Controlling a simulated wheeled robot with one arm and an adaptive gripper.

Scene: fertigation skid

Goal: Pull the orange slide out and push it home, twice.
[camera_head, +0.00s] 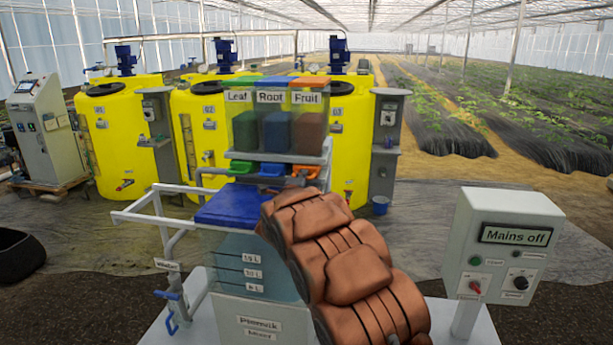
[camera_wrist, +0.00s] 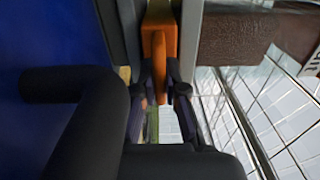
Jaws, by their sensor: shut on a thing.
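The orange slide (camera_head: 306,170) sits under the hopper labelled Fruit (camera_head: 308,125), at the right end of a row of three slides. In the wrist view the orange slide (camera_wrist: 159,42) is at the top middle, between grey walls. My gripper (camera_wrist: 160,88) is shut on it, with one dark finger on each side. In the head view my copper-coloured arm covers the gripper, so the grip shows only in the wrist view. How far out the slide stands is hard to tell.
A green slide (camera_head: 242,167) and a blue slide (camera_head: 271,169) are to the left of the orange one. Below is a clear mixing tank with a blue lid (camera_head: 235,207) and a white rail (camera_head: 140,217). A control box reading "Mains off" (camera_head: 515,236) stands at right.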

